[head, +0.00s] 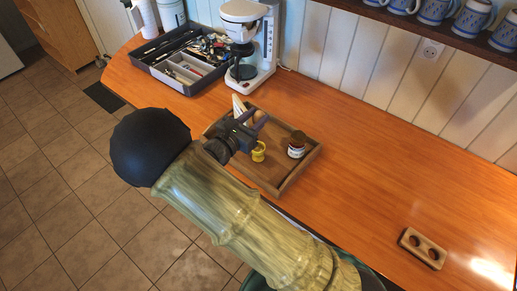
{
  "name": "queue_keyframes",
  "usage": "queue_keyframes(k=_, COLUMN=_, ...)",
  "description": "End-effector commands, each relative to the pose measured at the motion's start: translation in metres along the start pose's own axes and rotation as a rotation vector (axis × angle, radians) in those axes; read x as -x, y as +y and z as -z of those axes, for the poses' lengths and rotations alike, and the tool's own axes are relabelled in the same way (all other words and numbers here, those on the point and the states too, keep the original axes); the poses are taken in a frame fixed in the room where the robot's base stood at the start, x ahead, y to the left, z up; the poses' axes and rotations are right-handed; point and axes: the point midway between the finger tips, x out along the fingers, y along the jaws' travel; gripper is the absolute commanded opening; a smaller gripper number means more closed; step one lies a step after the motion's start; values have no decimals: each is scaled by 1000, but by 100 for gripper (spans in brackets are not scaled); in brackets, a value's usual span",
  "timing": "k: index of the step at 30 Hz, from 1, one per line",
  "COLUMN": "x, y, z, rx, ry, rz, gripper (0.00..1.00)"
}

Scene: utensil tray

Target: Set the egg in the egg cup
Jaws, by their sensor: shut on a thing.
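My gripper (250,122) is over the left part of a wooden tray (289,184) on the counter. It is shut on the egg (261,118), a small brown rounded shape partly covered by the dark fingers. The yellow egg cup (258,153) stands in the tray, just below the gripper in the picture and partly behind it. The egg appears apart from the cup. Its exact height above the tray cannot be told from this one view.
A dark jar with a white label (297,146) stands in the tray right of the cup. A white pointed object (239,107) is behind the gripper. A coffee maker (247,45) and a utensil tray (172,80) stand farther back. The counter right of the tray is mostly clear.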

Motion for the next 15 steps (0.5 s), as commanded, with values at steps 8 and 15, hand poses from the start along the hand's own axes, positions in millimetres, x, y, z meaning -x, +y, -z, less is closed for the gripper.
queue_keyframes(k=8, x=2, y=2, z=34, rx=6, ry=-1, rz=-5, gripper=23)
queue_keyframes(k=15, x=2, y=2, z=57, rx=0, ry=-1, rz=-5, gripper=23)
